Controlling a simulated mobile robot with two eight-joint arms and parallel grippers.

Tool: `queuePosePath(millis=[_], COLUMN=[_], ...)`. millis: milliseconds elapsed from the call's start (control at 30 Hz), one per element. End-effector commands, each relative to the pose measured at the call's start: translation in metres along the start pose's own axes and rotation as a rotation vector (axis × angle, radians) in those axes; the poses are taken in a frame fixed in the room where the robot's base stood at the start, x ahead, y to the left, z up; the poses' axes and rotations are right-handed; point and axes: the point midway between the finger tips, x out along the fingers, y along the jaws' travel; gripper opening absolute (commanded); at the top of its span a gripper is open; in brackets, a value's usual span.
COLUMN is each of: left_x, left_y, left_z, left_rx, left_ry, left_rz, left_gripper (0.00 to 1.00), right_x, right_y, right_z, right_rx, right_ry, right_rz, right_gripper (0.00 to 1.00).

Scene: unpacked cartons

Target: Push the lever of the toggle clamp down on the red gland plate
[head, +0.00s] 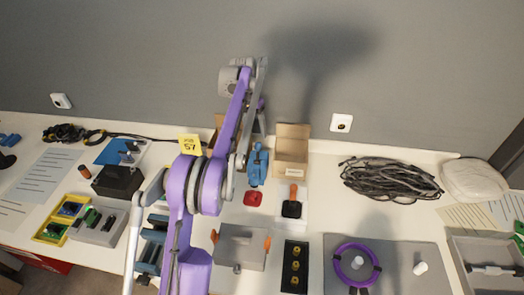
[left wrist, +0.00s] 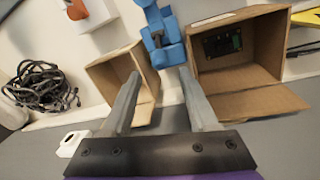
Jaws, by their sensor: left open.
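A blue metal device (head: 258,165), which may be the toggle clamp, stands on the table; it also shows in the left wrist view (left wrist: 160,35). I cannot make out its lever. A small red piece (head: 253,198), perhaps the gland plate, lies at its near end; I cannot identify it in the left wrist view. My left gripper (left wrist: 159,73) is open, with its two grey fingers pointing toward the blue device, whose lower end shows between the fingertips. I cannot tell whether they touch. In the head view my purple arm covers part of this area. My right gripper is not in view.
Open cartons stand on both sides of the blue device, one at right (head: 292,150) in the head view and one at right (left wrist: 240,55) in the left wrist view. An orange-handled black tool (head: 291,205) lies nearby. Coiled black cable (head: 390,180) lies farther right.

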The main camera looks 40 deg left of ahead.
Motion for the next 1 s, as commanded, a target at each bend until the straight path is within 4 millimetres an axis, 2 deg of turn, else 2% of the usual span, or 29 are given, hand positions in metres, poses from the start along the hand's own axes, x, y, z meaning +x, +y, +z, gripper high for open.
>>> queuePosePath(millis=[300,500,900,1000], left_x=[0.061,0.086,0.093,0.093], left_y=[0.000,0.001,0.001,0.001], left_z=[0.000,0.000,0.000,0.000], left_rx=[0.000,0.001,0.000,0.000], left_ry=[0.000,0.000,0.000,0.000], left_rz=[-0.001,-0.001,-0.001,-0.001], left_gripper=[0.60,0.60,0.60,0.42], right_x=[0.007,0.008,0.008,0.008], right_y=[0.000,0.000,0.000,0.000], right_z=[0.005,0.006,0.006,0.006], right_rx=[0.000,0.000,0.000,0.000], right_ry=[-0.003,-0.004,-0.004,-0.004], right_rz=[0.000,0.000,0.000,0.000], right_gripper=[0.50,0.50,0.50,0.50])
